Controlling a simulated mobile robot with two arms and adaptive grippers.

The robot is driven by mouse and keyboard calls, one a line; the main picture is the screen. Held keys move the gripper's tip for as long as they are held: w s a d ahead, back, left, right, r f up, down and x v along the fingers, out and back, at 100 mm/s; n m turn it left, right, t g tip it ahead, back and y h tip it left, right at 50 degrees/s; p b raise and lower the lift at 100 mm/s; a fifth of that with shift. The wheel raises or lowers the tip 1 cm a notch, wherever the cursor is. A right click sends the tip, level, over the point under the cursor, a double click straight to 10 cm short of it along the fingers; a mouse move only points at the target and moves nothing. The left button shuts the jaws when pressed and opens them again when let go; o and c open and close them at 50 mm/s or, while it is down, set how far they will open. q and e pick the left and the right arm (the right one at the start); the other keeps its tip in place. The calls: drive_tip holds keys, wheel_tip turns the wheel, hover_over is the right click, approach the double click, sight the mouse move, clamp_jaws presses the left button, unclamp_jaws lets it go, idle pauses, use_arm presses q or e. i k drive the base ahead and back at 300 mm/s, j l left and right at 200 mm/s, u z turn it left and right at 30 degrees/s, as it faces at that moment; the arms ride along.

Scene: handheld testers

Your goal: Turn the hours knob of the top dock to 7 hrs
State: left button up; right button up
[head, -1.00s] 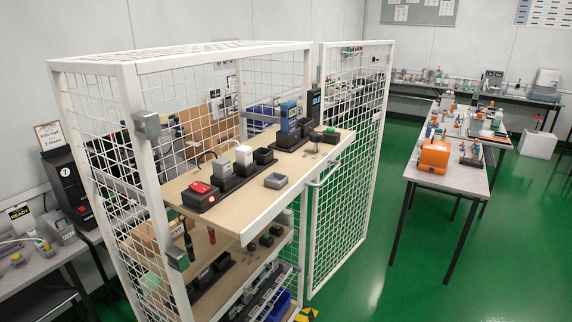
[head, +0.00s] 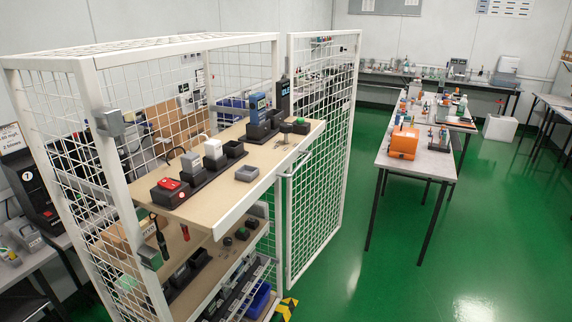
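The top shelf (head: 212,207) of a white wire cage carries a row of black docks (head: 197,178) in the head view. A grey block and a white block (head: 213,148) stand in this row, and one bay looks empty. Behind them are a blue handheld tester (head: 257,106) and a tall black unit (head: 284,97) with "IDLE" lettering. Small dark knob-like parts (head: 286,129) are near the shelf's right end. They are too small to read, and I cannot tell which is the hours knob or where it points. Neither of my grippers is in view.
The cage door (head: 322,150) stands open to the right. A lower shelf (head: 207,255) holds more dark units. A grey tray (head: 247,173) sits near the top shelf's front edge. A long table with an orange case (head: 404,143) stands right. Green floor (head: 330,285) is clear between them.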

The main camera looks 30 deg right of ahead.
sight(285, 128)
drive_tip(key=u, duration=0.6)
drive_tip(key=l+u, duration=0.75)
drive_tip(key=l, duration=0.2)
drive_tip(key=l+u, duration=0.4)
drive_tip(key=k+l+u, duration=0.15)
drive_tip(key=l+u, duration=0.2)
drive_tip(key=l, duration=0.1)
